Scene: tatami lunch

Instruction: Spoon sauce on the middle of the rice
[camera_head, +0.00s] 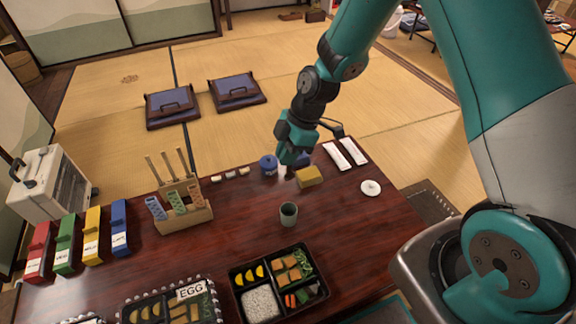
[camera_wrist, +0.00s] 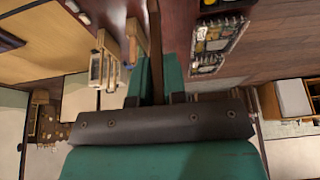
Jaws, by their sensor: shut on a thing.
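White rice (camera_head: 262,303) fills one compartment of a black bento box (camera_head: 240,277) at the table's front. My gripper (camera_head: 293,156) is over the table's far side, well away from the rice. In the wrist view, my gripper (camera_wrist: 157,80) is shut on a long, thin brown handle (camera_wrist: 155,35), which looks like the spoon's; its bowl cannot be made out. A blue jar (camera_head: 268,164) stands just left of my gripper in the head view. A grey-green cup (camera_head: 289,214) stands between my gripper and the bento. I cannot tell which vessel holds sauce.
A yellow block (camera_head: 309,176) lies just below my gripper. A wooden stand (camera_head: 190,216) with upright sticks is to the left, beside several coloured holders (camera_head: 92,235). A white round dish (camera_head: 371,187) is at right.

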